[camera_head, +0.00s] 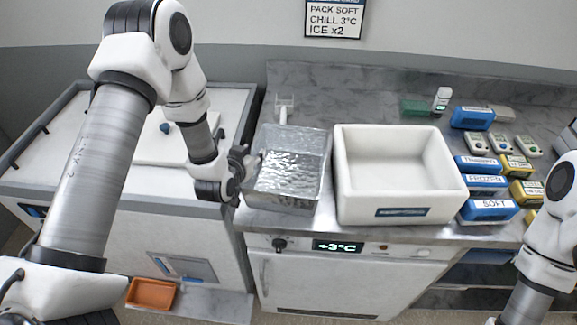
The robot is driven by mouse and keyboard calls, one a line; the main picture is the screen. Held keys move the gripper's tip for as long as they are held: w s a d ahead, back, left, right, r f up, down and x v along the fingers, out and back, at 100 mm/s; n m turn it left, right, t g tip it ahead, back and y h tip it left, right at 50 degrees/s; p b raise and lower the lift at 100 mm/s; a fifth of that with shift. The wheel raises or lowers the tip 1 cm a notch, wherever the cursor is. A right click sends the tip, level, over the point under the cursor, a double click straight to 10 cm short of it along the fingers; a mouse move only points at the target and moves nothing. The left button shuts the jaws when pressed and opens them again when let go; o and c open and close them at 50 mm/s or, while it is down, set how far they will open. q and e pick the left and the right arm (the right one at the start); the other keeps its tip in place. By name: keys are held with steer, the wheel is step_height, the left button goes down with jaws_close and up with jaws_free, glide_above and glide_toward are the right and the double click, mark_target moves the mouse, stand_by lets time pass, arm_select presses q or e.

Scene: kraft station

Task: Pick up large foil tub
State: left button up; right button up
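The large foil tub (290,180) is a shiny, silvery rectangular tub with a crinkled inside. It is at the left end of the steel counter, beside the white box. My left gripper (244,166) is at the tub's left rim, with its dark fingers close against that side. The fingertips are small and partly hidden, so I cannot tell whether they are closed on the rim. Part of my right arm shows at the lower right edge; its gripper is out of the picture.
A white open box (400,198) stands right of the tub. Blue packs (488,210), yellow packs (526,192) and small grey devices (501,142) crowd the counter's right. A white lidded chest (120,222) is at left. An orange tray (151,293) lies low down.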

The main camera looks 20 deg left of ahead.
arm_select(q)
steer(key=shift+w+f, duration=0.2)
steer(key=shift+w, duration=0.15)
steer(key=shift+s+r, duration=0.1)
steer(key=shift+s, duration=0.15)
jaws_close()
steer(key=shift+r, duration=0.1)
